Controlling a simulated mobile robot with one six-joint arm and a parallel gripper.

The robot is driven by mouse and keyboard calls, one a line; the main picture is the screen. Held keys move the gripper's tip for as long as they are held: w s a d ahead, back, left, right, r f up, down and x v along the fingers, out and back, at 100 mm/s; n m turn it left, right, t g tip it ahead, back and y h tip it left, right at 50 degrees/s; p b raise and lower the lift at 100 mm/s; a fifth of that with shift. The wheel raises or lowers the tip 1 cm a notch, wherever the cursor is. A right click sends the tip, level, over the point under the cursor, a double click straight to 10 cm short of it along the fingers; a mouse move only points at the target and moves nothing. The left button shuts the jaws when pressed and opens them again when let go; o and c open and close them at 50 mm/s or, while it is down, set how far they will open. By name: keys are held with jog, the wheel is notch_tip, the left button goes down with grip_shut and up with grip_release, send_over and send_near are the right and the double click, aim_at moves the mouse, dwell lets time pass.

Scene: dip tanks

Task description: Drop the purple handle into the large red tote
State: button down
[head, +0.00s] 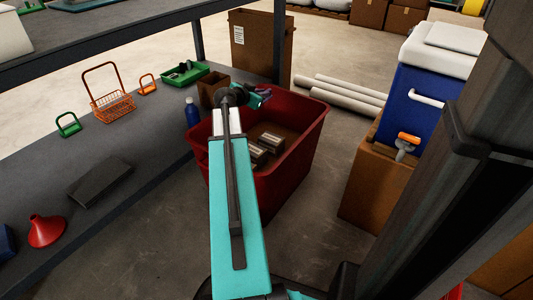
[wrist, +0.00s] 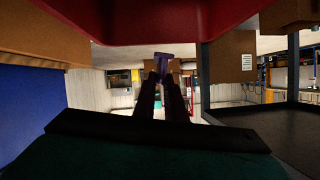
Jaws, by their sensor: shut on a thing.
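The large red tote (head: 292,165) stands on the floor beside the grey bench. Its red wall also fills the top of the wrist view (wrist: 200,20), which looks upside down. My gripper (head: 259,93) is over the far part of the tote, near the rim. It is shut on the purple handle (wrist: 163,60), which sits between the dark fingertips in the wrist view (wrist: 166,78). In the head view only a small purple bit (head: 264,90) shows past my teal gripper. My arm hides part of the tote's near wall.
Brown blocks (head: 257,154) lie inside the tote. A blue bottle (head: 192,112), a brown bin (head: 211,88) and a green tray (head: 183,76) stand on the bench at left. A blue cooler (head: 415,100) on a cardboard box (head: 375,185) stands at right. Pale tubes (head: 345,95) lie behind.

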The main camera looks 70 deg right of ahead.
jog(key=shift+f, duration=0.1)
jog(key=shift+f+b, duration=0.95)
jog(key=shift+f, duration=1.95)
jog(key=c, duration=1.7)
grip_release()
jog(key=shift+c, duration=0.2)
jog(key=shift+a, duration=0.15)
jog(key=p+v, duration=0.4)
jog(key=v, duration=0.9)
jog(key=shift+a+r, duration=0.15)
jog(key=shift+a, duration=0.05)
jog(key=shift+w, duration=0.1)
